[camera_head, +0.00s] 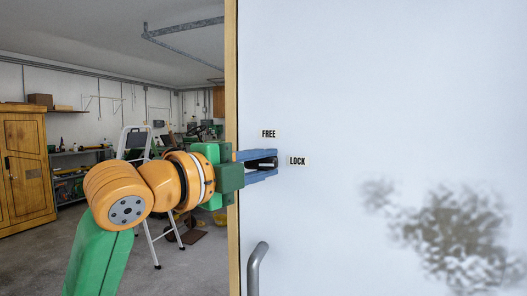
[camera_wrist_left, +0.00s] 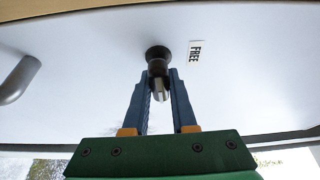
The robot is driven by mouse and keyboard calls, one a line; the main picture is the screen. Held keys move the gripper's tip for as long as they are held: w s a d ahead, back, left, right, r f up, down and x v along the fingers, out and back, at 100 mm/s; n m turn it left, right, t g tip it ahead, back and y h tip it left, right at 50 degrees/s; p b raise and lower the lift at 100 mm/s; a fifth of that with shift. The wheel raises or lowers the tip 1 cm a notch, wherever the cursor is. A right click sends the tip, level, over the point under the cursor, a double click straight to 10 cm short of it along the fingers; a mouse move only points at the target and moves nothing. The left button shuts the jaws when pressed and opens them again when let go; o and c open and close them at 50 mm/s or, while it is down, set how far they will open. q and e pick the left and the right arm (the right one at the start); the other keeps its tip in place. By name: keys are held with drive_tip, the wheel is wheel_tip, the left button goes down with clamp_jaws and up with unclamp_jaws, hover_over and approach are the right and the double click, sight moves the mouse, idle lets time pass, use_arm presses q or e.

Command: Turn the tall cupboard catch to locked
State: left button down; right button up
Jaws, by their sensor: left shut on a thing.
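The cupboard catch (camera_head: 268,163) is a small dark knob on the white door (camera_head: 390,90), near the door's left edge. The "FREE" label (camera_head: 268,134) is above it and the "LOCK" label (camera_head: 298,160) is to its right. My left gripper (camera_head: 274,165) reaches in from the left, its blue fingers shut on the catch. In the left wrist view the catch (camera_wrist_left: 158,54) shows as a round black knob with a pale metal part between the fingertips (camera_wrist_left: 159,82). I cannot tell which label the catch points to. My right gripper is not in view.
A grey bar handle (camera_head: 255,268) stands out from the door below the catch; it also shows in the left wrist view (camera_wrist_left: 18,80). A stepladder (camera_head: 140,145) and a yellow cabinet (camera_head: 24,170) stand farther back on the left.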

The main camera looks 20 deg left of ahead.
sight(259, 166)
use_arm(q)
drive_tip(key=shift+f, duration=0.1)
idle(0.5)
drive_tip(key=c, duration=0.7)
unclamp_jaws()
drive_tip(key=b+v, duration=0.3)
drive_tip(key=v, duration=0.3)
drive_tip(key=shift+s+a, duration=0.15)
drive_tip(key=shift+s, duration=0.1)
drive_tip(key=shift+s+a, duration=0.1)
drive_tip(key=shift+s, duration=0.25)
drive_tip(key=shift+w, duration=0.15)
